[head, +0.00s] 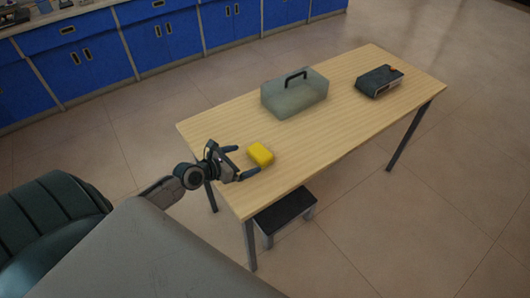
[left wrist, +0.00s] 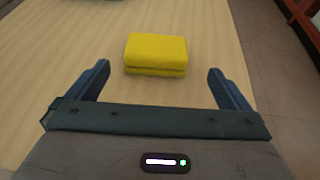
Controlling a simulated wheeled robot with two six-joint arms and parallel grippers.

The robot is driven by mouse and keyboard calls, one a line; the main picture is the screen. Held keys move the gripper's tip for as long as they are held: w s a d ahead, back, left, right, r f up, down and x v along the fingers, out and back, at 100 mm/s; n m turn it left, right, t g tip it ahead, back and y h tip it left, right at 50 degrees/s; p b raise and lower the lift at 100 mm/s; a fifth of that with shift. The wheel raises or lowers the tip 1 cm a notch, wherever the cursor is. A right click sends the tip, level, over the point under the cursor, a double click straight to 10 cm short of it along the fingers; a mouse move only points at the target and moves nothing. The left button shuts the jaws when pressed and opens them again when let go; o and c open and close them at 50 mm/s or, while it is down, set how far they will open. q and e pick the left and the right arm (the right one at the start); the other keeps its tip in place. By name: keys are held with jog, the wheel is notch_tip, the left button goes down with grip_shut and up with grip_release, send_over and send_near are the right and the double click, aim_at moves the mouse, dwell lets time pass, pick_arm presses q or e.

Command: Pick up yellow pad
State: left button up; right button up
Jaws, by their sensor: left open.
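The yellow pad (head: 260,155) lies on the wooden table (head: 340,127) near its left end. It looks like a thick yellow block with a seam along its side. In the left wrist view the yellow pad (left wrist: 156,54) sits just beyond the fingertips, roughly centred between them. My left gripper (head: 240,162) is open and empty, at the table's left end, with its fingers pointing toward the pad. In the left wrist view the left gripper (left wrist: 158,80) shows both fingers spread wide. The pad is apart from both fingers. My right gripper is not in view.
A translucent grey box with a black handle (head: 295,94) stands on the table behind the pad. A dark device (head: 379,82) lies farther right. A low dark stool (head: 285,214) is under the table's front edge. Blue cabinets (head: 160,45) line the back. The tabletop right of the pad is clear.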

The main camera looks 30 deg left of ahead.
aim_at(254, 155)
pick_arm(q)
jog(key=x, duration=0.3)
jog(key=shift+w+d+f+b, duration=0.15)
jog(key=shift+w+f+b, duration=0.15)
jog(key=shift+w, duration=0.35)
jog(key=x, duration=0.3)
jog(key=shift+w, duration=0.2)
jog(key=shift+w+f, duration=0.2)
jog(key=shift+w, duration=0.25)
jog(key=shift+s, duration=0.1)
jog(key=c, duration=0.9)
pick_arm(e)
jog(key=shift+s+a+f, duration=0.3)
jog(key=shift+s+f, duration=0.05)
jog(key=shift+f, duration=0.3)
